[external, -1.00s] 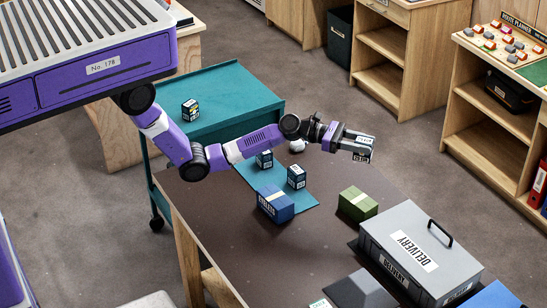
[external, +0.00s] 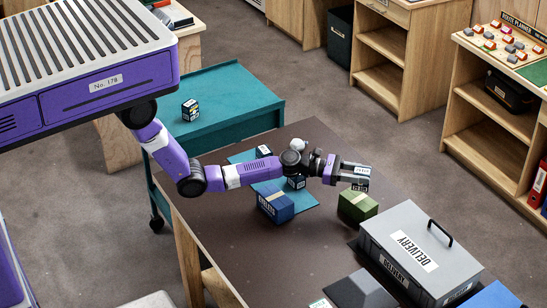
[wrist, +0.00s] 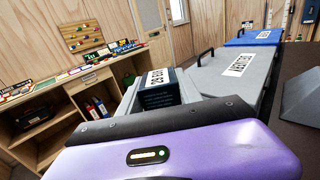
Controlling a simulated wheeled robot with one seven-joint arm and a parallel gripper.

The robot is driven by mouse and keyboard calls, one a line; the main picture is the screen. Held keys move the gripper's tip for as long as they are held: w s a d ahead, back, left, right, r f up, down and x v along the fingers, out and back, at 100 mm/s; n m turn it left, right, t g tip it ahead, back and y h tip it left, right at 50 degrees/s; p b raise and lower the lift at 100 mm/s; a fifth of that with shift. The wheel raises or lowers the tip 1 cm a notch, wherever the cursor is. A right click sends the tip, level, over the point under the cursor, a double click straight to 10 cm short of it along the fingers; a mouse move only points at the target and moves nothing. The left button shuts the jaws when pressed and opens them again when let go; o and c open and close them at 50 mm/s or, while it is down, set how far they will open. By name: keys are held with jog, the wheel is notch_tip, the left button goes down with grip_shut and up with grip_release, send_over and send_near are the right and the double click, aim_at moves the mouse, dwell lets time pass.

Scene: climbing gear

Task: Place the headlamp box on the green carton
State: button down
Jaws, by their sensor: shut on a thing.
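My gripper (external: 354,175) is shut on a small dark box with a white label, which I take to be the headlamp box (external: 361,187). In the wrist view the dark box (wrist: 160,95) sits between the jaws, with its white printed face up. The green carton (external: 357,208), with a pale band, stands on the brown table. The held box is just over the carton's far part in the external view; I cannot tell whether they touch. The carton is not distinguishable in the wrist view.
A blue box (external: 275,205) and small dark boxes (external: 297,183) (external: 264,151) stand at the teal mat (external: 305,202), partly behind my arm. A grey delivery case (external: 420,250) stands right of the carton. A teal cart (external: 235,100) carries another small box (external: 190,110).

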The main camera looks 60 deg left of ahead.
aim_at(360, 184)
jog(key=shift+f+b, duration=1)
jog(key=shift+f, duration=1.45)
jog(key=shift+f, duration=0.2)
jog(key=c, duration=0.8)
grip_release()
jog(key=shift+r, duration=0.25)
jog(key=v, duration=1.2)
jog(key=shift+p, duration=0.4)
